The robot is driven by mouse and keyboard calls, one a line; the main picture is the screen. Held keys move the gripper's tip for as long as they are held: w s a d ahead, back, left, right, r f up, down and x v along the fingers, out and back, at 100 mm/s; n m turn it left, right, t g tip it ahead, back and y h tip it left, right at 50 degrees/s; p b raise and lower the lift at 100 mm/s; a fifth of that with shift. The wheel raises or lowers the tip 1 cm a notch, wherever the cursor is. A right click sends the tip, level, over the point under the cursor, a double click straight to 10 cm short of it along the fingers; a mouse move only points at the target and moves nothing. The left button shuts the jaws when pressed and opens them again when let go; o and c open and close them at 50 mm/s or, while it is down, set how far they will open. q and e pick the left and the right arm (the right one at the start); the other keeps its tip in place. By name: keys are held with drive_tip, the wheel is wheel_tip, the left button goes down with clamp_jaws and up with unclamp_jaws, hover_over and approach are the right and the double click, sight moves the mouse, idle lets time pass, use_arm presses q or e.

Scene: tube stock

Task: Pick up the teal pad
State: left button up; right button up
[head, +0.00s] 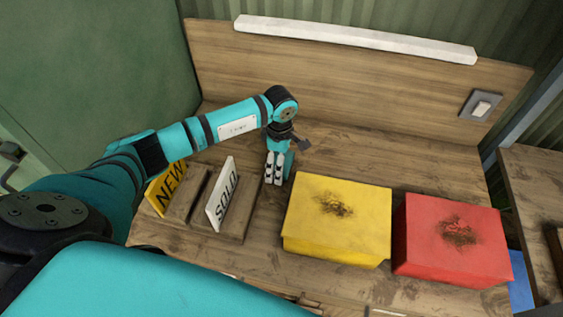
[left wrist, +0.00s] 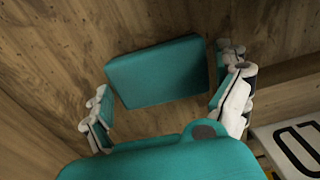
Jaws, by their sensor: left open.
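The teal pad (left wrist: 157,72) is a flat rectangular block on the wooden table, seen in the left wrist view. In the head view a small teal part of it (head: 289,165) seems to show just behind my fingers; the rest is hidden. My left gripper (head: 275,168) points down at the table left of the yellow box. In the left wrist view its fingers (left wrist: 165,88) are open, one on each side of the pad. The left finger shows a gap to the pad; the right finger is very close to its edge, and I cannot tell whether it touches. My right gripper is not in view.
A yellow box (head: 338,216) and a red box (head: 455,238) stand to the right. A yellow "NEW" sign (head: 166,189) and a white "SOLD" sign (head: 222,195) stand upright at left. A wooden back panel (head: 350,92) bounds the table behind; bare tabletop (head: 390,160) lies behind the boxes.

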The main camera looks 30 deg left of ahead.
use_arm(q)
drive_tip(key=c, duration=0.9)
drive_tip(key=shift+r, duration=0.1)
wheel_tip(320, 180, up, 9)
drive_tip(key=b, duration=0.3)
drive_tip(key=shift+r, duration=0.5)
